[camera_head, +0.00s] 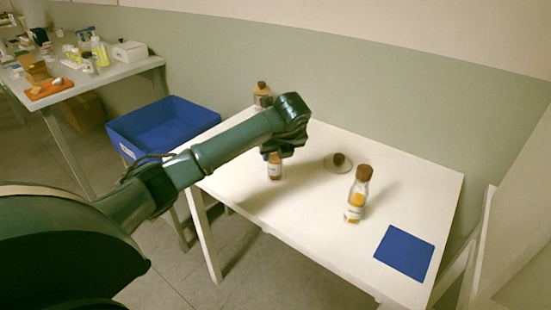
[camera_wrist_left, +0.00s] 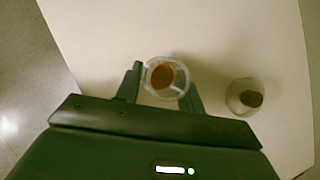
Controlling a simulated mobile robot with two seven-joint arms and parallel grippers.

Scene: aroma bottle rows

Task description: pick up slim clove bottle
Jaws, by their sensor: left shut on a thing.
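My left gripper (camera_head: 278,153) is over the white table, pointing down, and shut on a small bottle (camera_head: 275,168) with an orange and white label. Its top is hidden behind the gripper in the head view. In the left wrist view the held bottle (camera_wrist_left: 165,77) is seen from above, its brown top between the two fingers. It looks upright; I cannot tell whether its base touches the table. I cannot read its label to confirm clove. My right gripper is not in view.
On the white table (camera_head: 430,188) stand a tall cork-topped bottle (camera_head: 356,197), a squat clear bottle (camera_head: 338,162) with a brown top, and a brown bottle (camera_head: 262,92) at the back left. A blue mat (camera_head: 405,253) lies bare at the right. A blue bin (camera_head: 165,126) stands left.

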